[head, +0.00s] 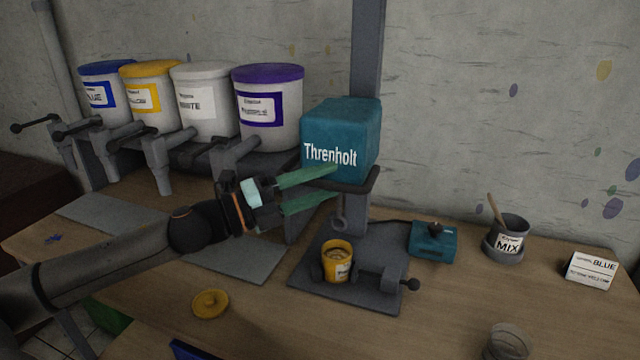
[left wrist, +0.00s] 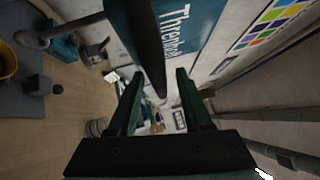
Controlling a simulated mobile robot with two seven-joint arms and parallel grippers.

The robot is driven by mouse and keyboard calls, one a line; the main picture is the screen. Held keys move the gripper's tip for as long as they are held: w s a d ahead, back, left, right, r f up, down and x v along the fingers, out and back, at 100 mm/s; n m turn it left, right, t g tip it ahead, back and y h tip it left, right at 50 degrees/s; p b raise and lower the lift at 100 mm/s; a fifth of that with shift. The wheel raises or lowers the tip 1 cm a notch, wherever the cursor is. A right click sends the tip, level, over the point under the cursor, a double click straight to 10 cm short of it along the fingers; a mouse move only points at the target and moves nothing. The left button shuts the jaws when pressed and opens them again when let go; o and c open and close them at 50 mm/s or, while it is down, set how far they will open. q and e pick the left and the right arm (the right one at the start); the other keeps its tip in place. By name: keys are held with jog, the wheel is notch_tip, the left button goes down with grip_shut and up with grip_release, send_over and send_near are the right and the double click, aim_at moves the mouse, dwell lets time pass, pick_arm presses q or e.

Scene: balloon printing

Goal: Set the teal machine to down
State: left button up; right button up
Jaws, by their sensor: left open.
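The teal machine (head: 342,130), marked "Threnholt", is mounted on a grey upright column above a grey base plate (head: 312,280). A dark bar (head: 362,188) runs around its lower edge. My left gripper (head: 336,182) is open beside the machine's lower left, its green fingers pointing right toward the bar. In the left wrist view the dark bar (left wrist: 148,45) reaches down between the two open fingers (left wrist: 157,85); I cannot tell whether they touch it. The machine (left wrist: 185,30) also shows there beyond the bar. A yellow cup (head: 338,262) stands on the base plate under the machine. My right gripper is not in view.
Several paint buckets with dispensers, the purple-lidded one (head: 268,105) nearest, stand at left. A yellow lid (head: 210,304) lies in front.

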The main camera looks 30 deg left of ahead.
pick_arm(q)
grip_shut()
dwell(0.4)
dwell(1.0)
